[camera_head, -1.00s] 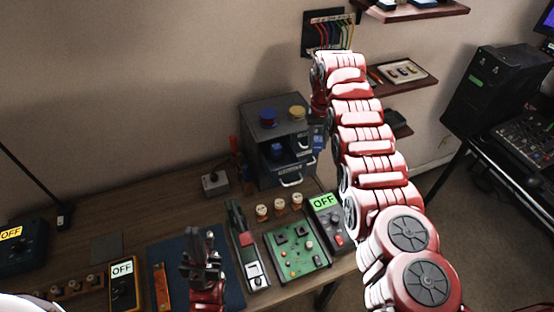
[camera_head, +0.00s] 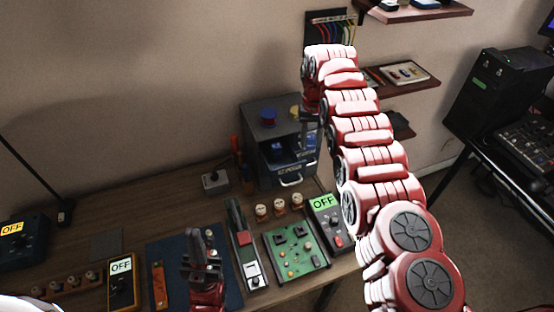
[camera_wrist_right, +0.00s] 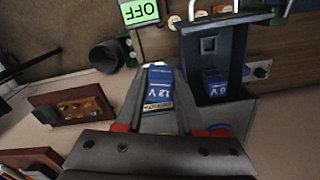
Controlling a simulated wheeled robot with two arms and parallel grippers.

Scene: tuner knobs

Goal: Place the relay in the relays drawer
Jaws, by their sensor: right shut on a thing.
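My right gripper (camera_head: 309,130) is shut on a blue relay marked 12 V; the relay (camera_wrist_right: 158,86) shows between the fingers in the right wrist view. The relay is held up at the open drawer of the grey cabinet (camera_head: 257,165). The open drawer (camera_wrist_right: 208,48) shows just right of the held relay in the wrist view. Another blue relay (camera_wrist_right: 213,83) sits inside that drawer.
Blue and yellow spools (camera_head: 268,117) stand on the cabinet top. A green circuit board (camera_head: 294,249), several small jars (camera_head: 279,206) and a meter reading OFF (camera_head: 326,216) lie in front. A wall shelf (camera_head: 405,78) is behind my right arm.

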